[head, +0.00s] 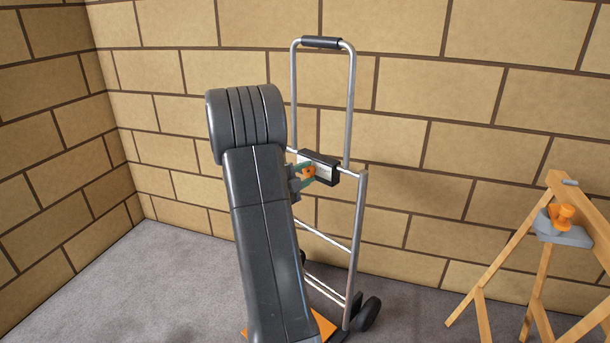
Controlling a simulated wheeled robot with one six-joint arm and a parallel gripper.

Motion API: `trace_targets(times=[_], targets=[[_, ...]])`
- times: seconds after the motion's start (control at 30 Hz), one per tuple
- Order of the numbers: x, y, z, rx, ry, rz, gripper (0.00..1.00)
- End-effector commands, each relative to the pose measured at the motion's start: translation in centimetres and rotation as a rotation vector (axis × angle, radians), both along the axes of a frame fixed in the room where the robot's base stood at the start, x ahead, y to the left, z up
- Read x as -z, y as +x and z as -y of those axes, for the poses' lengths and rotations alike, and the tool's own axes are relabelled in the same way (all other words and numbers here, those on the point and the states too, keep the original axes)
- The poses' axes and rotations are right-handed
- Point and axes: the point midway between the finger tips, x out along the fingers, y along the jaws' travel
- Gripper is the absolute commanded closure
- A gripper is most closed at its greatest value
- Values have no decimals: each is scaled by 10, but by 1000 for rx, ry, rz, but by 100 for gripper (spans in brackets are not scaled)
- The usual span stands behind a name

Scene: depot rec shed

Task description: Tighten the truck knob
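The hand truck (357,230) stands upright against the brick wall, with silver rails and a dark grip on its upper handle. A black and silver block (323,166) sits on its crossbar. The small orange knob (310,171) is on the block's face toward my gripper. My gripper (306,173) is at the knob, with one greenish finger above it and one below. Whether the fingers touch the knob is too small to tell. My dark arm hides the truck's left side and part of my gripper.
A wooden trestle (540,250) stands at the right, bearing a grey piece with an orange knob-like part (563,215) on top. The truck's orange toe plate (325,327) and black wheel (366,313) are low in front. Grey floor (150,290) is clear at left.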

Motion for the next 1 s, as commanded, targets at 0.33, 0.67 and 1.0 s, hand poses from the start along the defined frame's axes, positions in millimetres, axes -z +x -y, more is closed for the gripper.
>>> trace_targets(times=[0.33, 0.67, 1.0], targets=[[1, 0, 0, 0, 0, -1, 42], [-3, -26, -24, -3, -2, -1, 42], [-1, -82, -75, -3, -2, -3, 42]])
